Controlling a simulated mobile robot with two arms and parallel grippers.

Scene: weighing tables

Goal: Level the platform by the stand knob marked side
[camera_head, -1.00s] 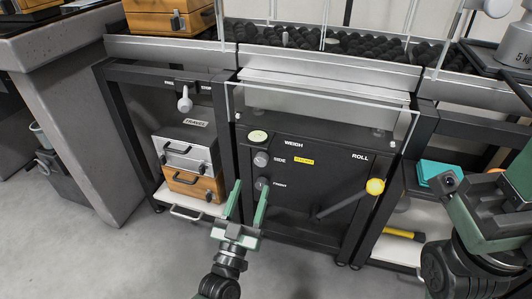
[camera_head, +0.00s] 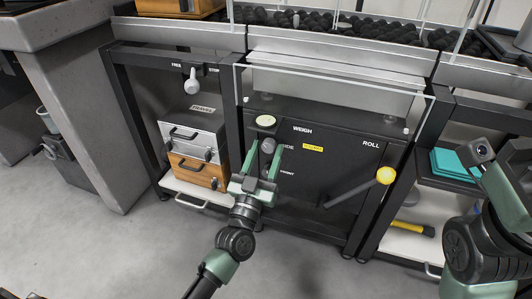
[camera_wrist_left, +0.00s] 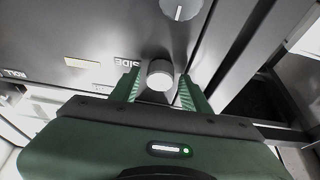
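The black stand (camera_head: 340,160) has a knob marked SIDE (camera_head: 268,145), which also shows as a pale round knob (camera_wrist_left: 160,73) in the left wrist view. My left gripper (camera_head: 264,158) is open, with one finger on each side of this knob and visible gaps. The knob marked FRONT (camera_wrist_left: 180,8) shows at the top of the wrist view; in the head view my gripper hides it. A round level dial (camera_head: 265,121) sits above the side knob. The silver platform (camera_head: 330,86) lies above the panel. My right gripper (camera_head: 508,185) is partly in view; its fingertips are unclear.
A lever with a yellow ball (camera_head: 385,175) sticks out at the panel's right. Left of the stand, a silver case (camera_head: 190,138) rests on an orange one (camera_head: 198,172) on a shelf. A clear frame (camera_head: 330,66) stands above the panel. The floor in front is free.

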